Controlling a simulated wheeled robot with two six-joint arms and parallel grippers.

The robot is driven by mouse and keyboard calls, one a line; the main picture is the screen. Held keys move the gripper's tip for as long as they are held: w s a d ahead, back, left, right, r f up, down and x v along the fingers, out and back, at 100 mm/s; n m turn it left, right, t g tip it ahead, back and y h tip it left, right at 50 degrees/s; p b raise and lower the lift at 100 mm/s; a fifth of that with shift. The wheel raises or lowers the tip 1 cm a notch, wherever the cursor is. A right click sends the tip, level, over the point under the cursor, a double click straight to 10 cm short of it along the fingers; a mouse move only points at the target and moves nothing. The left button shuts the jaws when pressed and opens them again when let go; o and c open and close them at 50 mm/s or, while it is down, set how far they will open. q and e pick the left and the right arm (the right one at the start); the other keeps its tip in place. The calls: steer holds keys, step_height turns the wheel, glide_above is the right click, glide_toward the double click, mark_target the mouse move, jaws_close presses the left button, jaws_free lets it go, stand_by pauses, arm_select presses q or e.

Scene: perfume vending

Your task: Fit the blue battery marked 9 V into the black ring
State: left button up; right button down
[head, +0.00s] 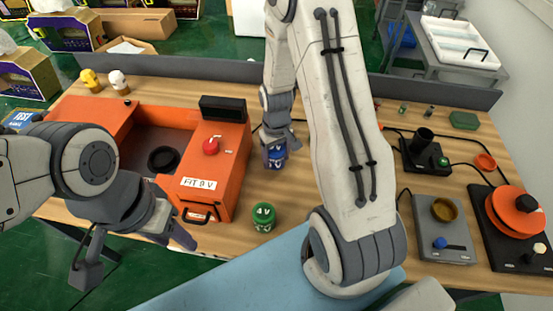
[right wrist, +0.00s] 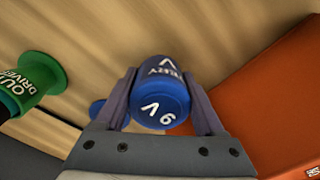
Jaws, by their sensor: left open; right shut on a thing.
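The blue battery (head: 276,157) is between the fingers of my right gripper (head: 275,158), just right of the orange machine (head: 214,162). In the right wrist view, the blue battery (right wrist: 163,90) shows "9 V" on its end, with a finger on each side. I cannot tell whether it touches the table. The black ring (head: 163,159) lies in the dark recess of the orange machine, whose front label reads "FIT 9 V". My left gripper (head: 178,238) is open and empty at the front of the machine, low in the picture.
A red knob (head: 211,146) and a black box (head: 222,108) top the machine. Grey device (head: 443,228) and an orange disc unit (head: 515,213) stand at right.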

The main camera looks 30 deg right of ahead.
steer(key=shift+f, duration=1)
steer(key=shift+f, duration=0.1)
steer(key=shift+f, duration=0.15)
jaws_free()
